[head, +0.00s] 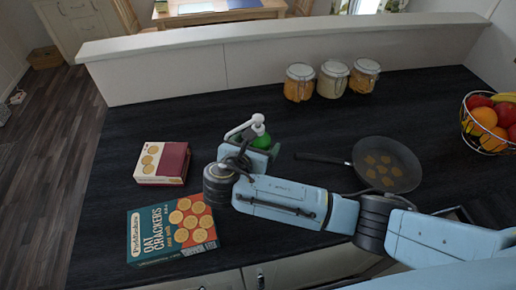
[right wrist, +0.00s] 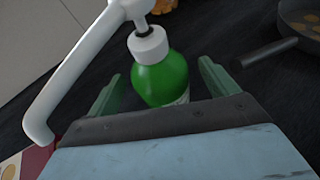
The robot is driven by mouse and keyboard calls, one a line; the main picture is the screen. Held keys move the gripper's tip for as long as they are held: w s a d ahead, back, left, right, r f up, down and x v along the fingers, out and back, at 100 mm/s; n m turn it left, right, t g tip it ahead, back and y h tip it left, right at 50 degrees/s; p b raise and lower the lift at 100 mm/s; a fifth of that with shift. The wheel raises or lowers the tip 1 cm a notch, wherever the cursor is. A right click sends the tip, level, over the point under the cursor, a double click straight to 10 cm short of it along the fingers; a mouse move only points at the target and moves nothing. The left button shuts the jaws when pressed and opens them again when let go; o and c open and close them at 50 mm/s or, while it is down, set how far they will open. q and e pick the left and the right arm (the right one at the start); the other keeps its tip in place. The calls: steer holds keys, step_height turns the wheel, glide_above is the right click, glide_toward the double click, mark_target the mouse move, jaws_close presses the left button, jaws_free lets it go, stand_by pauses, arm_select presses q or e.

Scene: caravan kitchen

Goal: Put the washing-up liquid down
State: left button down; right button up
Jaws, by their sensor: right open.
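The washing-up liquid (head: 263,141) is a green bottle with a white pump top. It stands upright on the dark worktop (head: 310,215), partly hidden behind my right gripper (head: 262,155). In the right wrist view the green bottle (right wrist: 161,78) is between the two fingers of my right gripper (right wrist: 158,88). The fingers are spread, with a visible gap on each side of the bottle. The white pump spout points to the lower left there. My left gripper is in neither view.
A pan (head: 388,165) with round items is to the right, its handle pointing towards the bottle. A cracker box (head: 172,230) and a smaller box (head: 161,163) are left. Several jars (head: 332,79) stand at the back wall; a fruit basket (head: 489,124) is far right.

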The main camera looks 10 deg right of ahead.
steer(key=x, duration=0.3)
steer(key=shift+w+d+f, duration=0.1)
steer(key=shift+w+f, duration=0.05)
steer(key=shift+c, duration=0.4)
